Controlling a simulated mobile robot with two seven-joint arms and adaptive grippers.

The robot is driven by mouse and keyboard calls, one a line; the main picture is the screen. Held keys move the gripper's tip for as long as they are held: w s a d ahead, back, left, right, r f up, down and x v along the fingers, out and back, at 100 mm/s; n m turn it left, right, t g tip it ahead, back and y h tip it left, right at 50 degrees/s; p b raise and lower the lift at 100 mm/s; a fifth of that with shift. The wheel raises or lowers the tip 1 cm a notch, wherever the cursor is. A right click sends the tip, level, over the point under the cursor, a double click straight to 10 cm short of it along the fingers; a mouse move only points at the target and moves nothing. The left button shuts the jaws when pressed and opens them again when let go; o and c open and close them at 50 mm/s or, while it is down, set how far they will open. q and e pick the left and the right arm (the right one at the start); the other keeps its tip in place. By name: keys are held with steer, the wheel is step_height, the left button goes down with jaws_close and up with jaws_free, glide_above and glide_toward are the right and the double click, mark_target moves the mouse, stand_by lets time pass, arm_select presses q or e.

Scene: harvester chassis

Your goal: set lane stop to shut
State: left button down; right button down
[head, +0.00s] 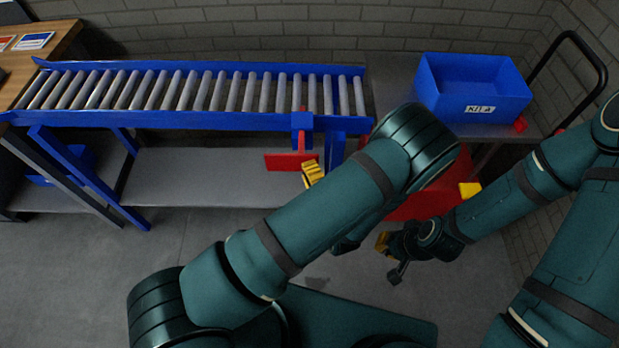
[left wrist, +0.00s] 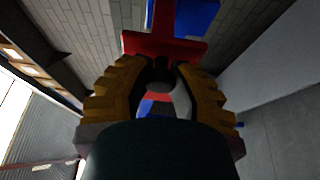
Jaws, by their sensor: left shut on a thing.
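The lane stop is a red piece (head: 285,161) at the front side of the roller conveyor, towards its right end. A blue bracket (head: 302,124) sits on it at the rail, and a thin red upright shows above the rail among the rollers. My left gripper (head: 313,174) is at the lower right of the red piece, its yellow fingers partly hidden by my arm. In the left wrist view its fingers (left wrist: 157,78) close on a dark part of the red lane stop (left wrist: 165,46). My right gripper (head: 390,255) hangs low, away from the conveyor; its finger gap is unclear.
The roller conveyor (head: 190,122) has blue rails and legs, with a grey shelf (head: 195,175) below. A blue bin (head: 470,88) stands on a grey cart at the right. A wooden table (head: 35,55) is at the far left. A brick wall closes the back.

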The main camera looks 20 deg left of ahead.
arm_select(q)
steer(key=w, duration=0.2)
steer(key=w+a, duration=0.1)
steer(key=w, duration=0.2)
steer(key=w+a, duration=0.1)
steer(key=w, duration=0.1)
steer(key=shift+w+a, duration=0.1)
steer(key=shift+w, duration=0.3)
steer(key=c, duration=0.7)
jaws_free()
steer(key=shift+c, duration=0.2)
steer(key=shift+s, duration=0.1)
steer(key=v, duration=1.2)
steer(key=shift+a, duration=0.15)
